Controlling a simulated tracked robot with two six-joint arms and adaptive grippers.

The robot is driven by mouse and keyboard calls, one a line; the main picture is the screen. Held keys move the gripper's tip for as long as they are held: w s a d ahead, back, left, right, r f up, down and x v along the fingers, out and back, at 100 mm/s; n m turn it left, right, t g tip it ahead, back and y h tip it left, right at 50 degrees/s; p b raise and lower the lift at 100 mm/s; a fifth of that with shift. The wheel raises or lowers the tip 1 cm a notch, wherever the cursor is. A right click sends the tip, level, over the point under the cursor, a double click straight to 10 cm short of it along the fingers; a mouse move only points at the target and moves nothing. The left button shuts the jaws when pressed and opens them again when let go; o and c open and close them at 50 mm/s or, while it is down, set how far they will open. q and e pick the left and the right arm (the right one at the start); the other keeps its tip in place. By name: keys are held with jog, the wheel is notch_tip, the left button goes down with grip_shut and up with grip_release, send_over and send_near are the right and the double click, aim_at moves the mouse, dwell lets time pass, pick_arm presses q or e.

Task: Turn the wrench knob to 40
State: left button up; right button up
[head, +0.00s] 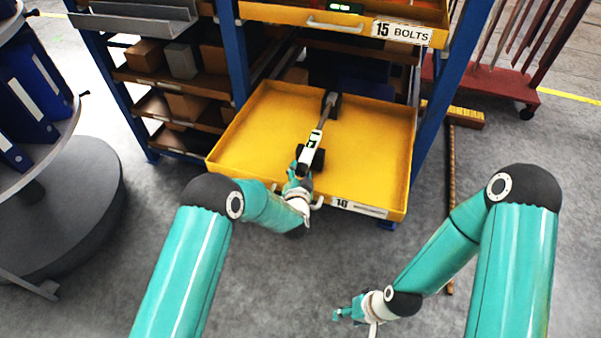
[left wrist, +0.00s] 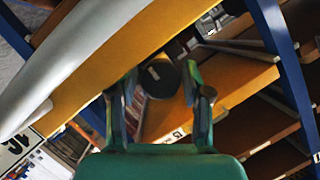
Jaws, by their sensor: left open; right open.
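A wrench (head: 321,127) with a grey shaft and a pale body lies in the pulled-out yellow drawer (head: 370,135). Its body carries a small lit green display (head: 312,142), whose reading is too small to be sure of. A dark round knob (left wrist: 160,77) shows in the left wrist view, ahead of and between the open fingers of my left gripper (left wrist: 158,100); contact cannot be told. In the head view my left gripper (head: 297,176) is at the wrench's near end, over the drawer's front edge. My right gripper (head: 346,314) is open and empty over the floor.
The drawer's front has a handle and a white label (head: 358,207). A closed drawer marked 15 BOLTS (head: 402,32) is above it. Blue rack posts (head: 234,50) flank the drawer. A round stand with blue binders (head: 27,95) is at left. The floor around my right gripper is clear.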

pick_arm(q)
jog(key=c, duration=0.9)
jog(key=shift+f, duration=0.1)
jog(key=shift+n+g+h+b, duration=0.3)
jog(key=shift+n+h+b, duration=0.15)
jog(key=shift+b, duration=0.5)
jog(key=n+h+b, duration=0.1)
jog(key=n+b, duration=0.1)
jog(key=b, duration=0.3)
jog(key=n+g+h+b, duration=0.1)
jog(key=n+h+b, duration=0.1)
jog(key=b, duration=0.4)
jog(key=n+h+b, duration=0.1)
jog(key=n+b, duration=0.2)
jog(key=b, duration=0.3)
jog(key=shift+a+f+g, duration=0.2)
jog(key=shift+f+g, duration=0.1)
jog(key=shift+g, duration=0.1)
jog(key=shift+r+n+h+b, duration=0.2)
jog(key=shift+n+h+b, duration=0.35)
jog(key=shift+n+b, duration=0.15)
jog(key=shift+r+n+h, duration=0.15)
jog(key=shift+n+h, duration=0.15)
jog(key=shift+n, duration=0.15)
jog(key=shift+n+h+p, duration=0.35)
jog(key=shift+n+h, duration=0.05)
jog(key=shift+n, duration=0.1)
